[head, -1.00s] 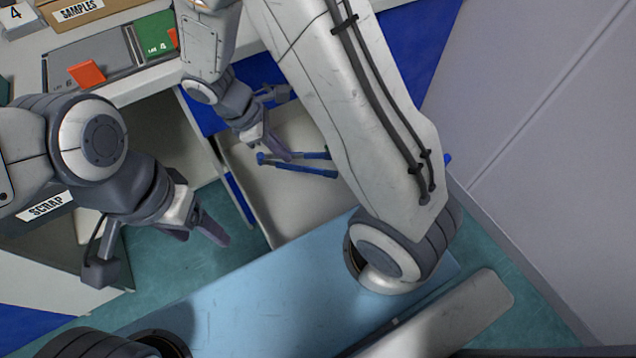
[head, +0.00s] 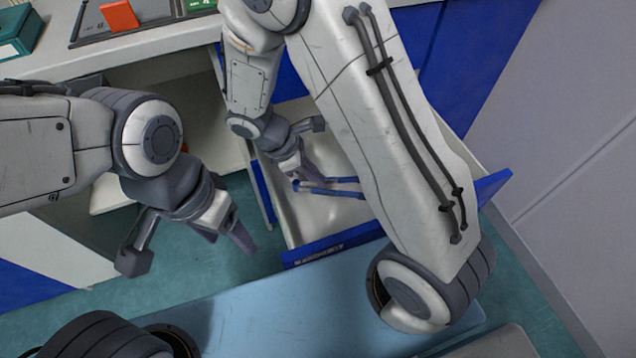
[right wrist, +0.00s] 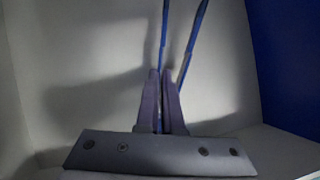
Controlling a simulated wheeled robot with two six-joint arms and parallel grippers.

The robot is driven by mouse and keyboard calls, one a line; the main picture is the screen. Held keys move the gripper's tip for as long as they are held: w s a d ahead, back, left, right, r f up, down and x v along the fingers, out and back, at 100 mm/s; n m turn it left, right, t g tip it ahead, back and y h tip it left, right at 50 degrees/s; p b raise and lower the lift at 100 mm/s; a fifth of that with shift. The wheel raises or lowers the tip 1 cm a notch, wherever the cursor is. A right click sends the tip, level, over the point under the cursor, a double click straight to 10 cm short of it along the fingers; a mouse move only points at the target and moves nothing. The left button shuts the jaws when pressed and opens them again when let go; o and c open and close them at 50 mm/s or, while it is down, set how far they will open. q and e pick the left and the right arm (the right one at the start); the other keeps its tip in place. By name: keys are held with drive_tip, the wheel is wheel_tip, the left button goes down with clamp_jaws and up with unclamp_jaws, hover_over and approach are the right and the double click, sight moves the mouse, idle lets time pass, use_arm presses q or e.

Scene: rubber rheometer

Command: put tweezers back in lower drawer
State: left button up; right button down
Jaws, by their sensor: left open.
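The blue tweezers (head: 335,187) are over the pale inside of the open drawer (head: 325,220), their two legs spread and pointing right in the head view. My right gripper (head: 307,180) reaches down into the drawer and is shut on the tweezers near their joined end. In the right wrist view the two blue legs (right wrist: 188,55) run away from the close-set fingers (right wrist: 161,100). I cannot tell whether the tweezers touch the drawer floor. My left gripper (head: 236,238) is open and empty, left of the drawer and apart from it. My right arm hides part of the drawer.
The drawer's blue front (head: 335,246) carries a label too small to read. The bench top (head: 130,50) above holds an orange block (head: 119,16) and a green box (head: 18,32). A grey wall (head: 570,130) stands at the right. Teal floor (head: 200,275) shows left of the drawer.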

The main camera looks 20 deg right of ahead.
wheel_tip(320, 180, down, 2)
drive_tip(key=shift+f, duration=0.1)
drive_tip(key=c, duration=1.1)
unclamp_jaws()
drive_tip(key=shift+o, duration=0.2)
